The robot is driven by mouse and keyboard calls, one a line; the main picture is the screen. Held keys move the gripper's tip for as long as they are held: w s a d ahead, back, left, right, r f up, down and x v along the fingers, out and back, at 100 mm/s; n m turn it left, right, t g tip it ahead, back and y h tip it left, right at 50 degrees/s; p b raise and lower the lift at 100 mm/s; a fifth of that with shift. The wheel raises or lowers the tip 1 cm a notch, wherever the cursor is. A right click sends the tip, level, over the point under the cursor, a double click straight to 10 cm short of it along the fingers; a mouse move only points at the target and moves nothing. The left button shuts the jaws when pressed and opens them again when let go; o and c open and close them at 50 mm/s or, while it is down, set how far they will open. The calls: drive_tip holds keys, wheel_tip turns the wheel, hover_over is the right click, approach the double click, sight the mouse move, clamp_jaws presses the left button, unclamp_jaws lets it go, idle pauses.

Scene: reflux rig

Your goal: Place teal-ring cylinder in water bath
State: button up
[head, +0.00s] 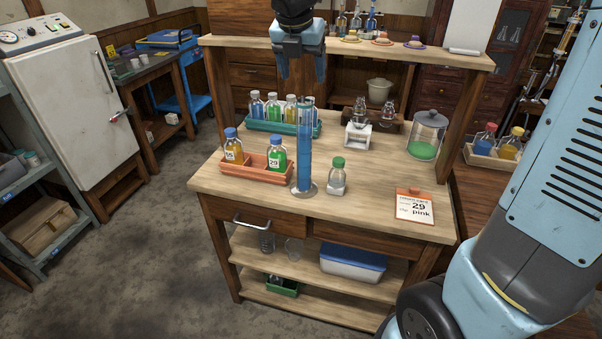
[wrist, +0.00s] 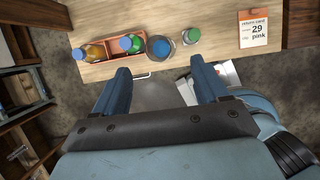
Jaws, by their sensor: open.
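A tall clear cylinder of blue liquid (head: 304,150) stands upright on a round base near the bench's front edge. My gripper (head: 302,74) is open and empty, high above the bench and apart from the cylinder. Its two blue fingers also show in the wrist view (wrist: 160,72). I cannot identify a water bath for certain in either view.
An orange rack (head: 253,176) with bottles stands close left of the cylinder, and a green-capped bottle (head: 338,177) close right. Behind are a teal rack (head: 262,127) of bottles and a glass jar (head: 427,134). A "29 pink" card (head: 414,206) lies front right. A raised shelf (head: 400,50) spans the back.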

sight(305, 107)
drive_tip(key=shift+a+x, duration=0.15)
drive_tip(key=shift+x, duration=2.85)
drive_tip(key=shift+a+x, duration=0.1)
drive_tip(key=shift+x, duration=2.85)
clamp_jaws()
